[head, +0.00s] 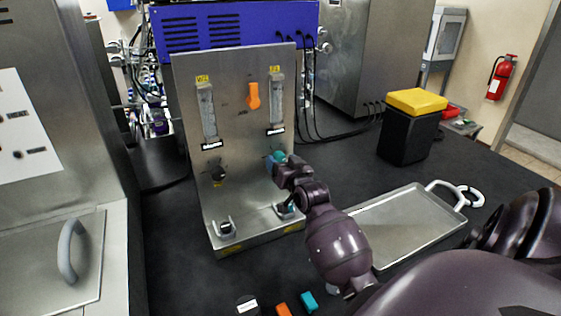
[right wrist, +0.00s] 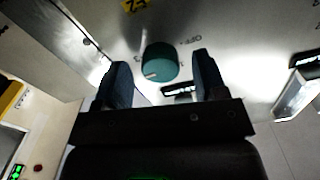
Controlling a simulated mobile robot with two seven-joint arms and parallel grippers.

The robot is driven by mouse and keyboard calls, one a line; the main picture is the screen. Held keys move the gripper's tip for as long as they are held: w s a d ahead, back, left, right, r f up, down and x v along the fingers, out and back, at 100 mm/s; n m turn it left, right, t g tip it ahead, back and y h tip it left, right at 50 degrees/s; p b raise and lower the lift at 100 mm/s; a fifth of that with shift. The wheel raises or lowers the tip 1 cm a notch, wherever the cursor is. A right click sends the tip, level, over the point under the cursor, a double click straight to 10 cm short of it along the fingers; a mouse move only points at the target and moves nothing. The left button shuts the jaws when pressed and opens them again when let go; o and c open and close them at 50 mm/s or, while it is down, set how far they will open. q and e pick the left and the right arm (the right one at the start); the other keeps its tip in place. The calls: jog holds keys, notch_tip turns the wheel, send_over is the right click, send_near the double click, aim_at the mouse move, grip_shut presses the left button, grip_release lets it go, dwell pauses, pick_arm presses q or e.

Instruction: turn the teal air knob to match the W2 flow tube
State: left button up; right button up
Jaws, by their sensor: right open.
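The teal air knob (head: 278,157) sits on the upright steel panel (head: 240,130), below the right flow tube (head: 276,100). A second flow tube (head: 207,110) stands on the panel's left side. Both have yellow labels too small to read here, so I cannot tell which is W2. My right gripper (head: 284,165) is at the teal knob and partly covers it. In the right wrist view the teal knob (right wrist: 160,62) shows between the two open fingers of the right gripper (right wrist: 160,66), with gaps on both sides. My left gripper is out of view.
An orange handle (head: 253,95) is between the tubes. A black knob (head: 217,173) is at the panel's left. A steel tray (head: 400,225) lies to the right, and a black bin with a yellow lid (head: 416,101) stands behind it. Small orange and teal blocks lie in front.

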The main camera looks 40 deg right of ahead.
pick_arm(q)
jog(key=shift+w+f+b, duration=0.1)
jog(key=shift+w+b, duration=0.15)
jog(key=shift+b, duration=0.25)
pick_arm(e)
jog(key=v, duration=0.9)
jog(key=shift+s, duration=0.3)
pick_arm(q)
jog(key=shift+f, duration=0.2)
pick_arm(e)
jog(key=shift+a, duration=0.1)
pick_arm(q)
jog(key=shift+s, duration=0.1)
